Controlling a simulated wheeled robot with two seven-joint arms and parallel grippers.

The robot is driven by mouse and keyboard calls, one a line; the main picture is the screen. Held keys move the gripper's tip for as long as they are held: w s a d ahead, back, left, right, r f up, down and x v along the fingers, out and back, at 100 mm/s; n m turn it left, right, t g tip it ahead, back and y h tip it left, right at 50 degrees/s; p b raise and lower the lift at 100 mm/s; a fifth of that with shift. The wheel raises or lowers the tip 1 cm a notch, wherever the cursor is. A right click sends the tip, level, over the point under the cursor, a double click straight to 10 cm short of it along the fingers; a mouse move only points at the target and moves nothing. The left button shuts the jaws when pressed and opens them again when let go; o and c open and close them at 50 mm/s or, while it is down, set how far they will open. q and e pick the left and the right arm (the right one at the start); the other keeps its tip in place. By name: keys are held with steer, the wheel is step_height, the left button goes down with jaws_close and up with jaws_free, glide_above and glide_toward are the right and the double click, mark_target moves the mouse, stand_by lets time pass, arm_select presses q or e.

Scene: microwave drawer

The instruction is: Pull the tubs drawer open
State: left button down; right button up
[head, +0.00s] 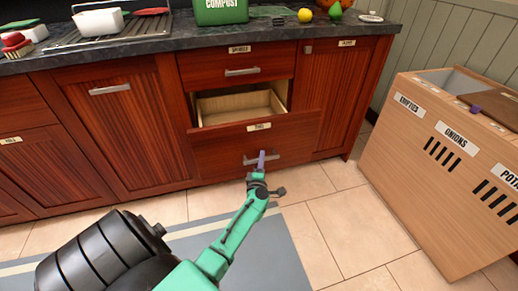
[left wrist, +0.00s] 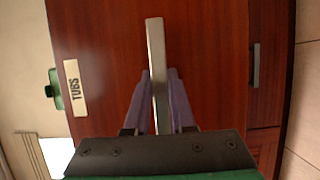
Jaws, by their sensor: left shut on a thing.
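The tubs drawer (head: 223,152) stands part-way out of the cabinet, and its empty-looking light wooden inside (head: 238,104) shows behind the red-brown front. Its label reads TUBS in the left wrist view (left wrist: 76,88). My left gripper (head: 261,160) is at the drawer's silver bar handle. In the left wrist view its two purple fingers lie on either side of the handle (left wrist: 154,45), and it is shut on it. My right gripper is not in view.
A drawer labelled SPOONS or similar (head: 238,72) is shut above. A wooden bin unit (head: 440,170) with ONIONS and other labels stands at the right. Tiled floor (head: 345,235) is clear between. The dark countertop (head: 160,47) holds a green compost box (head: 221,12).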

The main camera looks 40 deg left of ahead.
arm_select(q)
steer(key=s+d+p, duration=0.1)
steer(key=s+d, duration=0.4)
steer(key=d, duration=0.2)
steer(key=shift+d+p, duration=0.15)
steer(key=shift+p, duration=0.25)
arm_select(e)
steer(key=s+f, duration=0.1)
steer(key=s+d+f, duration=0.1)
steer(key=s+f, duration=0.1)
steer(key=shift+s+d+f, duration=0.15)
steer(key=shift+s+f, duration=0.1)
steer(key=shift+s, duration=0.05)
arm_select(q)
steer(key=shift+s, duration=0.1)
steer(key=c, duration=0.8)
jaws_free()
steer(key=shift+o, duration=0.2)
steer(key=p+v, duration=0.2)
steer(key=v, duration=1.2)
steer(key=shift+s, duration=0.25)
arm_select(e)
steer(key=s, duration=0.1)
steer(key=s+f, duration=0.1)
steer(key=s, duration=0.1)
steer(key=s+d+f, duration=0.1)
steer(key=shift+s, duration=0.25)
arm_select(q)
steer(key=shift+d, duration=0.1)
